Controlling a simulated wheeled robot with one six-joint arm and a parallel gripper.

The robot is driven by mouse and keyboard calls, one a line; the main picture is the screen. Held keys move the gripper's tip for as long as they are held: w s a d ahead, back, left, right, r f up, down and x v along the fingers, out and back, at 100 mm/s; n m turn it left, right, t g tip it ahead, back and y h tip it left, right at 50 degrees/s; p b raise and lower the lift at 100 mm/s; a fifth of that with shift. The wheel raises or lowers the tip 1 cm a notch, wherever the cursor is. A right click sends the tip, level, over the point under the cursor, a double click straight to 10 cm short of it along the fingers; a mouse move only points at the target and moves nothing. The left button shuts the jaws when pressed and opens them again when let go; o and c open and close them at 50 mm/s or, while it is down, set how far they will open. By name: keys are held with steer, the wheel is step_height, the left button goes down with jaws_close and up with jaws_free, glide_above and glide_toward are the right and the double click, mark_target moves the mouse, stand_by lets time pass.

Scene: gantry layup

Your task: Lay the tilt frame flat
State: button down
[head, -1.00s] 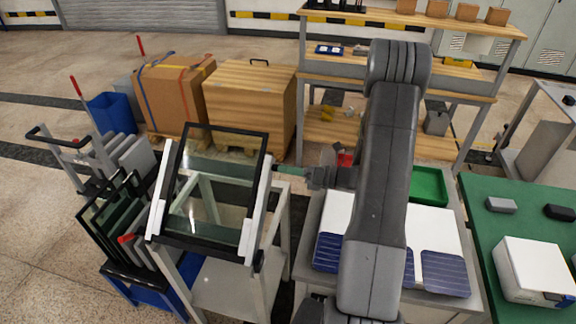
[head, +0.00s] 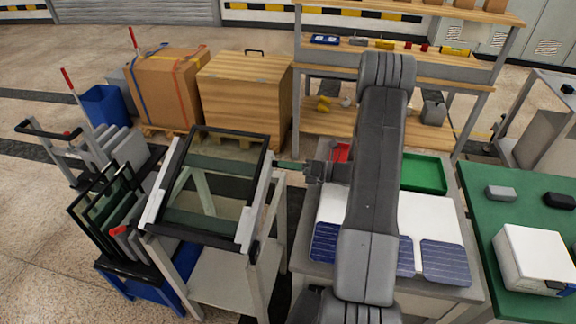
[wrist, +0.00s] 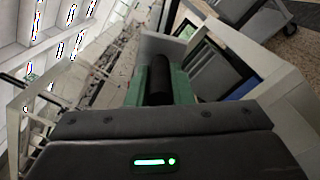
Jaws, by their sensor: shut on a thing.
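The tilt frame (head: 265,192) is a black-rimmed glass panel with pale side rails on a light stand (head: 265,262). It leans back at a slant, its far edge raised.
A rack of dark-framed panes (head: 103,205) stands close left of the stand. To the right, a bench holds blue solar cells (head: 445,262) and a green tray (head: 424,173). A wooden crate (head: 245,100) stands behind. A green-topped table (head: 490,225) is at far right.

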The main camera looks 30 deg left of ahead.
stand_by(0.4)
steer(key=c, duration=1.3)
jaws_free()
steer(key=b+v, duration=0.3)
steer(key=v, duration=1.1)
steer(key=shift+w+a, duration=0.1)
steer(key=p+x, duration=0.3)
steer(key=x, duration=1.1)
